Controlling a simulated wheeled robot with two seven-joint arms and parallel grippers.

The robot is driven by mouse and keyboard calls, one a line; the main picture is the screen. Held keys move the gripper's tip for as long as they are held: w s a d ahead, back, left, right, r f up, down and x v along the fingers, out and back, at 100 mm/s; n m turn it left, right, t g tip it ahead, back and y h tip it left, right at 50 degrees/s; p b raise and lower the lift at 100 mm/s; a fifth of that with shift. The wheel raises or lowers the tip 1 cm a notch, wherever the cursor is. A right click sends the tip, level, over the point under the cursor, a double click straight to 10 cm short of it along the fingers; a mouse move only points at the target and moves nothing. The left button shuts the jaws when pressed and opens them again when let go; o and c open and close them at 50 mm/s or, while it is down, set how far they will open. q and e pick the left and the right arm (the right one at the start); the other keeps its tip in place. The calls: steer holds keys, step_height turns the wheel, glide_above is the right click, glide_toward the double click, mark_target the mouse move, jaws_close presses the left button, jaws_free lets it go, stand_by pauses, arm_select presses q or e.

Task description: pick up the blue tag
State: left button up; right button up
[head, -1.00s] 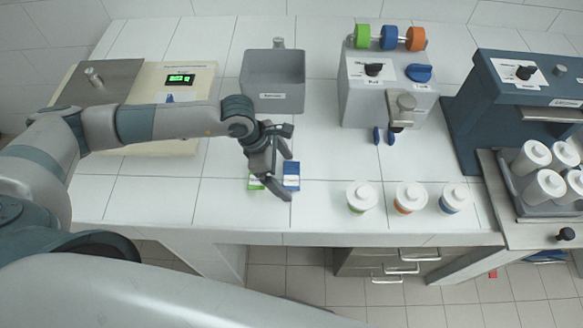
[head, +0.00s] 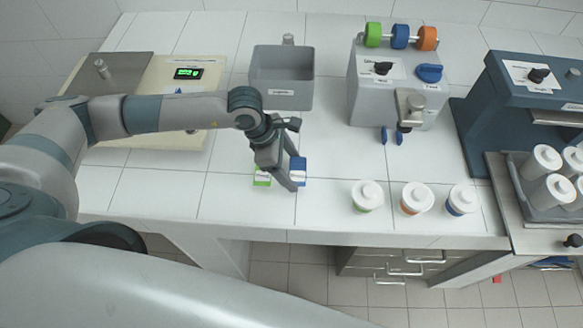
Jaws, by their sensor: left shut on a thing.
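The blue tag (head: 299,164), blue with a pale band, is at the front left part of the white counter. My left gripper (head: 290,177) is over it from above and shut on it, with a finger hiding part of its left side. I cannot tell whether the tag is clear of the counter. A green tag (head: 262,182) lies just left of it, partly hidden behind the gripper. My right gripper is not in view.
A grey bin (head: 282,98) stands behind the gripper. A grey dispenser (head: 390,95) with coloured rollers is back right. Three white-lidded cups (head: 367,196) stand along the front edge. A cream scale (head: 158,118) is left. Counter between tags and cups is clear.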

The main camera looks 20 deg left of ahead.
mark_target(298, 171)
arm_select(q)
steer(key=shift+r+b, duration=0.3)
steer(key=shift+r, duration=0.05)
step_height(298, 171, up, 2)
steer(key=shift+r+b, duration=0.2)
steer(key=shift+b, duration=0.6)
steer(key=s+d+r+p, duration=0.2)
steer(key=s+r, duration=0.5)
steer(key=s, duration=0.4)
steer(key=shift+s+p, duration=0.25)
steer(key=shift+p, duration=0.05)
steer(key=shift+a, duration=0.1)
